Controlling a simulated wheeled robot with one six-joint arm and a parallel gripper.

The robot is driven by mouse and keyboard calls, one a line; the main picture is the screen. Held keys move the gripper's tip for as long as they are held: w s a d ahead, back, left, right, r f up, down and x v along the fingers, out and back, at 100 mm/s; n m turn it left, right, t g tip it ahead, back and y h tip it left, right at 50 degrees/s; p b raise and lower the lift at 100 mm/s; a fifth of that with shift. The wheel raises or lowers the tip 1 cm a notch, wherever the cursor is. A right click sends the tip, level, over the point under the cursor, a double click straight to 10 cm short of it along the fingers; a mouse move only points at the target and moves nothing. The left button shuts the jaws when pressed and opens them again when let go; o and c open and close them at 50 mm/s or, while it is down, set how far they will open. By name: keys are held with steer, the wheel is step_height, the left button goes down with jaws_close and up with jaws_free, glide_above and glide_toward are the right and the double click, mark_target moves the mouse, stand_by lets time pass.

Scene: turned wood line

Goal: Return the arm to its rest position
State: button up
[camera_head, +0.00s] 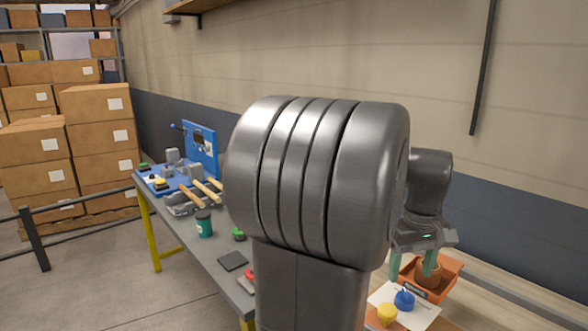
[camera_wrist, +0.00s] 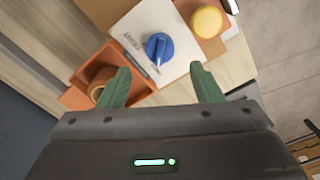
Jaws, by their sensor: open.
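My gripper (camera_wrist: 161,88) is open, its two green fingers spread apart with nothing between them. In the head view my gripper (camera_head: 414,268) points down over the right part of the scene, above an orange tray (camera_head: 447,283). My own grey arm fills the middle of that view and hides much of the bench. In the wrist view the orange tray (camera_wrist: 73,97) lies beyond the left finger, with a brown round wooden-looking piece (camera_wrist: 97,90) in it. A white plate with a blue knob (camera_wrist: 158,47) lies ahead of the fingers.
A yellow round button (camera_wrist: 207,21) is beside the blue knob. A grey workbench (camera_head: 187,233) carries a blue tool board (camera_head: 203,148), wooden sticks (camera_head: 207,190) and a teal cup (camera_head: 204,224). Cardboard boxes (camera_head: 97,105) stack at left behind a rail (camera_head: 85,193). A wall runs behind the bench.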

mark_target(407, 294)
step_height(407, 294, up, 7)
step_height(407, 294, down, 13)
steer(key=shift+f, duration=0.4)
steer(key=m+b, duration=0.1)
steer(key=m, duration=0.4)
steer(key=shift+b, duration=0.4)
steer(key=m+b, duration=0.2)
steer(key=m, duration=0.2)
steer(key=shift+m, duration=0.3)
steer(key=m+b, duration=0.3)
steer(key=m, duration=0.3)
steer(key=shift+r+m+b, duration=0.1)
steer(key=shift+m+b, duration=0.8)
steer(key=shift+m, duration=0.3)
steer(key=shift+s+r, duration=0.1)
